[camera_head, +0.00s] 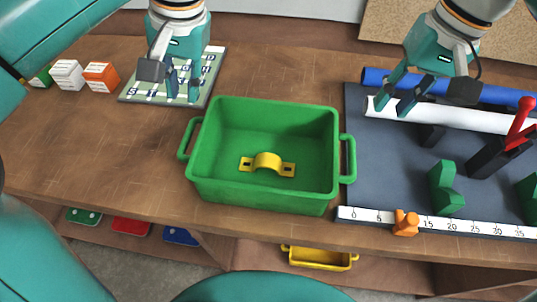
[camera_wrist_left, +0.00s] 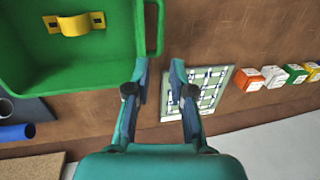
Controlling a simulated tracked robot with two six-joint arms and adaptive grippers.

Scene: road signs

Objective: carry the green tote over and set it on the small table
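The green tote (camera_head: 265,196) stands upright on the wooden bench, with a handle at its left and right ends and a yellow bracket (camera_head: 267,164) lying inside. The tote's wall and one handle also show in the left wrist view (camera_wrist_left: 100,75). My left gripper (camera_head: 182,98) is open and empty above the patterned board, behind and left of the tote, not touching it. Its two parted fingers also show in the left wrist view (camera_wrist_left: 158,68). My right gripper (camera_head: 391,109) is open and empty above the pipes, right of and behind the tote. I cannot make out a separate small table.
A patterned board (camera_head: 212,68) lies behind the tote. Several small boxes (camera_head: 68,75) stand at the back left. A dark mat (camera_head: 390,165) on the right holds blue and white pipes (camera_head: 440,113), green blocks and a ruler (camera_head: 450,223). The bench left of the tote is clear.

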